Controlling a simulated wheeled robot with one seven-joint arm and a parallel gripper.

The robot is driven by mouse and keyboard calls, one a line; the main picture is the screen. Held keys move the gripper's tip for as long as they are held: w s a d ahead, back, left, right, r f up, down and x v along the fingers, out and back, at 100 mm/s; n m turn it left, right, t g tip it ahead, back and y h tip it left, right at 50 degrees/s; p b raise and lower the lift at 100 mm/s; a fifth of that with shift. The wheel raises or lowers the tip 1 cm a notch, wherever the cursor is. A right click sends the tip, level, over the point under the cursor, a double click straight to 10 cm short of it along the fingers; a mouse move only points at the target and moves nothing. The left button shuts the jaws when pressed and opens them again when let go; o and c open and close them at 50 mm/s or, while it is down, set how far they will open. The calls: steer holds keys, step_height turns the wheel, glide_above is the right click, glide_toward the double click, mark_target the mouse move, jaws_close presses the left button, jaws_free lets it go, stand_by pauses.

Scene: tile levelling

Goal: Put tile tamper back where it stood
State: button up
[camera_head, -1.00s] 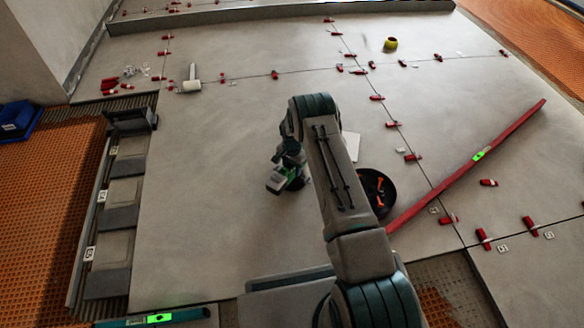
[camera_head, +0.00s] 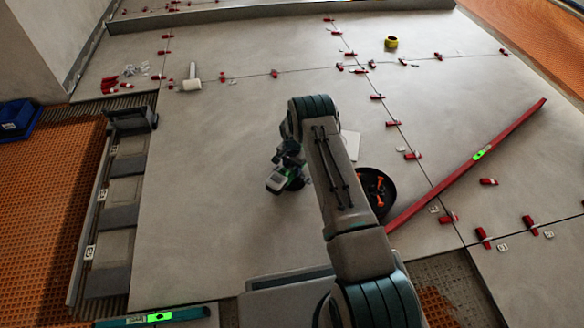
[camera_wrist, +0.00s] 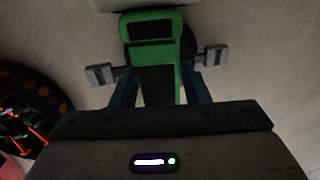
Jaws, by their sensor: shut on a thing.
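The tile tamper (camera_wrist: 166,55) is a green tool with a black panel and dark sides, at the top middle of the wrist view. My gripper (camera_wrist: 157,65) has one finger on either side of its green body and is shut on it. In the head view my gripper (camera_head: 283,182) is left of my forearm, over the large grey tile. Only a little of the tamper shows there, as green and dark parts at the gripper. Its underside is hidden, so I cannot tell whether it touches the floor.
A black bucket (camera_head: 386,205) with orange pieces stands right of my forearm. A red straightedge (camera_head: 515,124) lies diagonally at right. A white mallet (camera_head: 189,85), red clips and yellow tape (camera_head: 391,42) lie farther back. A grey rack (camera_head: 112,225) stands at left. The tile left of my gripper is clear.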

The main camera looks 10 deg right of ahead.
steer(key=shift+w+r, duration=0.1)
steer(key=o, duration=1.1)
steer(key=shift+o, duration=0.8)
step_height(320, 180, up, 14)
steer(key=p, duration=0.6)
